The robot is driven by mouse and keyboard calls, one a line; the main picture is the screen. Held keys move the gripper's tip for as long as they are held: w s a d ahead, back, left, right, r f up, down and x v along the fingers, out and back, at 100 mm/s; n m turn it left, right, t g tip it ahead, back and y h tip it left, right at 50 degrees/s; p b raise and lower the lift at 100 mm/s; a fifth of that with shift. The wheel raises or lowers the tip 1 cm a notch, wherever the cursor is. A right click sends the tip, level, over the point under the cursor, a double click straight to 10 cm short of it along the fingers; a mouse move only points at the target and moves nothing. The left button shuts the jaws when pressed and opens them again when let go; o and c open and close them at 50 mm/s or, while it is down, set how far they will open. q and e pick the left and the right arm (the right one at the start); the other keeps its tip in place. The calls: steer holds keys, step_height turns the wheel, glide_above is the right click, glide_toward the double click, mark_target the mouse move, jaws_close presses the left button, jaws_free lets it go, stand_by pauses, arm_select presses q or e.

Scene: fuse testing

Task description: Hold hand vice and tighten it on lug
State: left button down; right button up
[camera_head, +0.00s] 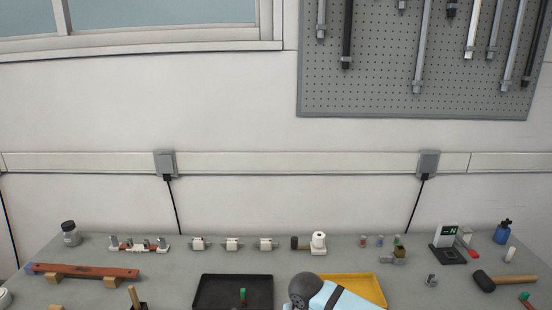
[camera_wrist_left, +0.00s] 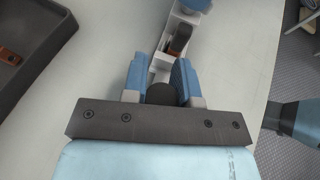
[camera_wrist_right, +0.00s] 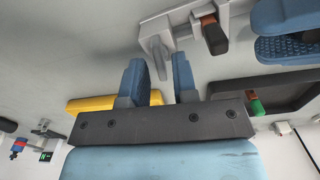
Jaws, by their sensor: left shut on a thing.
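In the left wrist view, my left gripper (camera_wrist_left: 167,66) is shut on a dark rounded part of a grey metal tool, which looks like the hand vice (camera_wrist_left: 158,62). A brown-ended dark piece, perhaps the lug (camera_wrist_left: 180,38), sits at the tool just beyond the fingers. In the right wrist view, my right gripper (camera_wrist_right: 157,70) is open. The vice's grey lever (camera_wrist_right: 155,50) shows between or just beyond its fingers; contact cannot be told. The brown-ended piece (camera_wrist_right: 213,35) is beside it, with my left gripper's blue fingers at upper right. The head view shows neither fingertips.
A black tray (camera_head: 205,297) with a green-topped piece (camera_head: 243,296) lies at the front of the table. A yellow tray (camera_head: 362,283) is right of it, partly behind my arm. Small parts line the back. A mallet (camera_head: 490,281) lies at right.

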steer(key=shift+r, duration=2.65)
steer(key=shift+o, duration=0.2)
steer(key=shift+r, duration=0.1)
steer(key=shift+r, duration=0.4)
steer(key=shift+f, duration=3.5)
jaws_close()
